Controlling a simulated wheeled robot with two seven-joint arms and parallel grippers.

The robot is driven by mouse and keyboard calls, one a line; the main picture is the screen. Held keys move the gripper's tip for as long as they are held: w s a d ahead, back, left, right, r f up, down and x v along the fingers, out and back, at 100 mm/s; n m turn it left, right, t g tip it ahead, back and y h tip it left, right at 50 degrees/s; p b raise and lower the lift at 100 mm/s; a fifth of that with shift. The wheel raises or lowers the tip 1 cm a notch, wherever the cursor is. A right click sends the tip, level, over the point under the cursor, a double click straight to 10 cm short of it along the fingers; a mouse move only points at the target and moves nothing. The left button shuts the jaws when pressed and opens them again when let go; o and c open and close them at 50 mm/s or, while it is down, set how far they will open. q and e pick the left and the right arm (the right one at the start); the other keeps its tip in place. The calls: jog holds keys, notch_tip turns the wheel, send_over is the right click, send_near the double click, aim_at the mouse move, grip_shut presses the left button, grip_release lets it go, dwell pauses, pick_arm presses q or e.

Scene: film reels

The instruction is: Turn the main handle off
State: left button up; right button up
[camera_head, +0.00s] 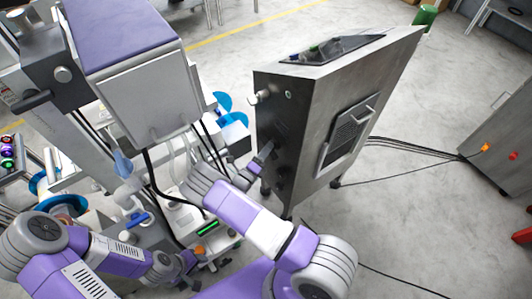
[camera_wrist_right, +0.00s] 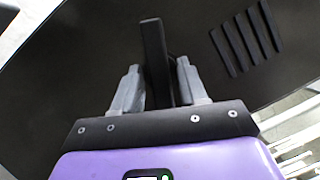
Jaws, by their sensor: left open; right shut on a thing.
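The main handle is a black upright bar (camera_wrist_right: 153,50) on the dark side face of a grey metal cabinet (camera_head: 345,95). In the right wrist view it stands between the two grey fingers of my right gripper (camera_wrist_right: 157,85), which is shut on it. In the head view my right gripper (camera_head: 258,163) reaches the cabinet's left side, and the handle is hard to make out there. My left gripper (camera_head: 200,257) is low in the head view, away from the cabinet. It is open, though its fingers are hard to see.
A machine with a purple-topped box (camera_head: 125,40) stands left of the cabinet, with hanging cables between. Black cables run over the floor to a grey cabinet (camera_head: 505,130) at the right. A vent panel (camera_head: 348,130) is on the cabinet's front. Open floor lies at the lower right.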

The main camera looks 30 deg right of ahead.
jog(key=shift+w+f+m+g+h+b, duration=0.1)
jog(key=shift+m+g+h+b, duration=0.8)
jog(key=shift+m, duration=2.05)
jog(key=shift+w+f+m+g+h+b, duration=0.1)
jog(key=shift+m+g+h+b, duration=0.75)
jog(key=shift+m, duration=2.05)
jog(key=shift+w+f+m+g+h+b, duration=0.1)
jog(key=shift+m+g+h+b, duration=0.75)
jog(key=shift+m, duration=2.1)
jog(key=shift+m+g+y, duration=0.3)
jog(key=shift+m+g, duration=0.1)
jog(key=shift+g, duration=0.3)
jog(key=o, duration=0.7)
jog(key=shift+r, duration=0.1)
jog(key=v, duration=0.7)
jog(key=shift+a, duration=0.3)
